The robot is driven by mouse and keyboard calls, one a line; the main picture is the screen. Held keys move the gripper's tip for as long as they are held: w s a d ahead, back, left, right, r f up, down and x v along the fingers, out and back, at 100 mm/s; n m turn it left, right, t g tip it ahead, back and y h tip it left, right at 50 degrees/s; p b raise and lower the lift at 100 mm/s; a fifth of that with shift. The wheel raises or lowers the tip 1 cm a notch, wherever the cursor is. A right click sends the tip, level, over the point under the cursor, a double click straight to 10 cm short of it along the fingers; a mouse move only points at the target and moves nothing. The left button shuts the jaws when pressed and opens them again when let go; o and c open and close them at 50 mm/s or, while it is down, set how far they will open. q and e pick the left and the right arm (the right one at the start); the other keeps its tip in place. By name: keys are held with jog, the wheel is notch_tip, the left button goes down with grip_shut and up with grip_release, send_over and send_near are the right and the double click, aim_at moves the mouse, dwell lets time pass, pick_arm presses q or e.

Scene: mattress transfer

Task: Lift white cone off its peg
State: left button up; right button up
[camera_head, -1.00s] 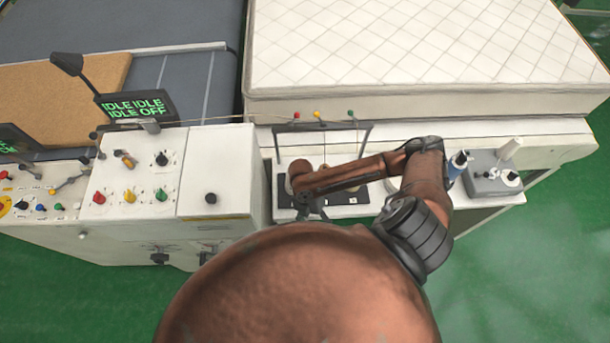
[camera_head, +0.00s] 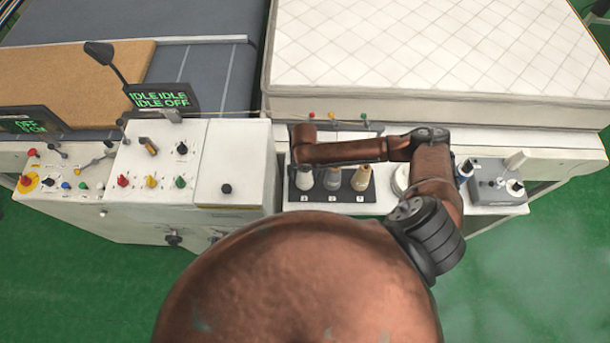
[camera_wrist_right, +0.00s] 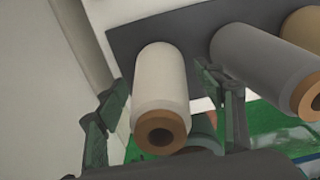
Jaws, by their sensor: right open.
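The white cone (camera_head: 304,180) stands on the left spot of a black peg board (camera_head: 345,199) in the head view. A grey cone (camera_head: 332,180) and a tan cone (camera_head: 361,179) stand to its right. In the right wrist view the white cone (camera_wrist_right: 162,85) shows its brown core end, between the two green-grey fingers of my right gripper (camera_wrist_right: 163,98). The fingers are open, one on each side, with no clear grip on it. The grey cone (camera_wrist_right: 265,70) is just right of the right finger. The peg is hidden. My left gripper is not in view.
A control box (camera_head: 170,165) with knobs stands left of the board. A quilted mattress (camera_head: 430,50) lies behind. A grey device (camera_head: 495,185) sits to the right, beside a blue spool (camera_head: 465,170).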

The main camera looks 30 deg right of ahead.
jog(key=shift+f, duration=1.35)
jog(key=shift+c, duration=0.6)
jog(key=c, duration=1.4)
notch_tip(320, 180, up, 10)
jog(key=shift+r+b, duration=0.1)
jog(key=shift+b, duration=0.55)
